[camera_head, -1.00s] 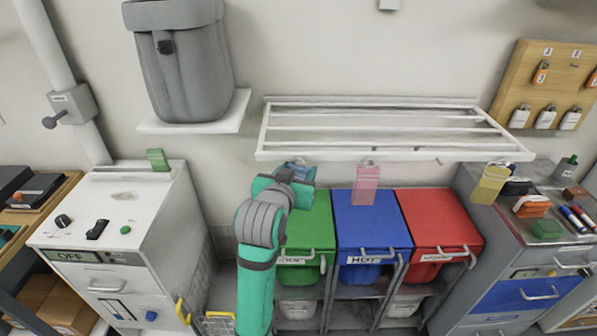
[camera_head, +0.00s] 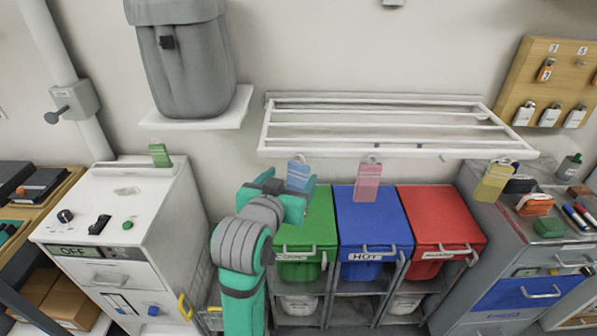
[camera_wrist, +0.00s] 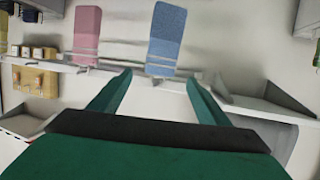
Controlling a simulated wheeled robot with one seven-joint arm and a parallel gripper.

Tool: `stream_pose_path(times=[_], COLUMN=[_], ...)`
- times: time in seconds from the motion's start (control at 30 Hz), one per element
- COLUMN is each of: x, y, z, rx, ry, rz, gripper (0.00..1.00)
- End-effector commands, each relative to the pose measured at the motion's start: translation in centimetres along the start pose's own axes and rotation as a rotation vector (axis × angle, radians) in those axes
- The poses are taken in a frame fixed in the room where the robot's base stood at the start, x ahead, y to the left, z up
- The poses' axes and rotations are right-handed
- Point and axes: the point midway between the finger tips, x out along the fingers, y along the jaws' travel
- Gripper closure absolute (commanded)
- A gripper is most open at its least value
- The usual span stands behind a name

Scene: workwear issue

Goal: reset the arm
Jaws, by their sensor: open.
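My arm reaches up in front of the green bin, and my gripper (camera_head: 289,197) is just below a blue hanging cloth (camera_head: 299,175) under the white wall rack. In the wrist view my gripper (camera_wrist: 157,82) has its two teal fingers spread apart with nothing between them. The blue cloth (camera_wrist: 166,38) shows beyond the fingertips there, seeming apart from them. A pink cloth (camera_wrist: 88,35) is to its left in that view, and to its right in the head view.
The white rack (camera_head: 400,152) overhangs the green (camera_head: 303,239), blue (camera_head: 371,222) and red (camera_head: 437,216) bins. A white cabinet (camera_head: 125,205) stands left and a grey cabinet (camera_head: 480,230) right. A yellow cloth (camera_head: 494,183) hangs at right. A grey container (camera_head: 185,70) sits on a wall shelf.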

Motion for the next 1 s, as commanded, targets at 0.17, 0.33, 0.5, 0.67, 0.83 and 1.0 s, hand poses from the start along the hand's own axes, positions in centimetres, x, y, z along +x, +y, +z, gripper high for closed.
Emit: stream_pose_path(times=[0.17,0.33,0.5,0.67,0.83,1.0], x=[-2.3,-3.1,-2.9,-1.9,-1.0,-0.8], y=[0.1,0.4,0.7,1.4,2.4,3.3], z=[0.0,0.0,0.7,3.3,7.5,12.0], rx=[0.0,0.001,-0.013,-0.076,-0.165,-0.238], ry=[0.001,-0.001,0.002,0.025,0.06,0.085], rz=[0.002,0.007,0.011,0.015,0.004,-0.022], gripper=[0.3,0.3,0.3,0.3,0.3,0.3])
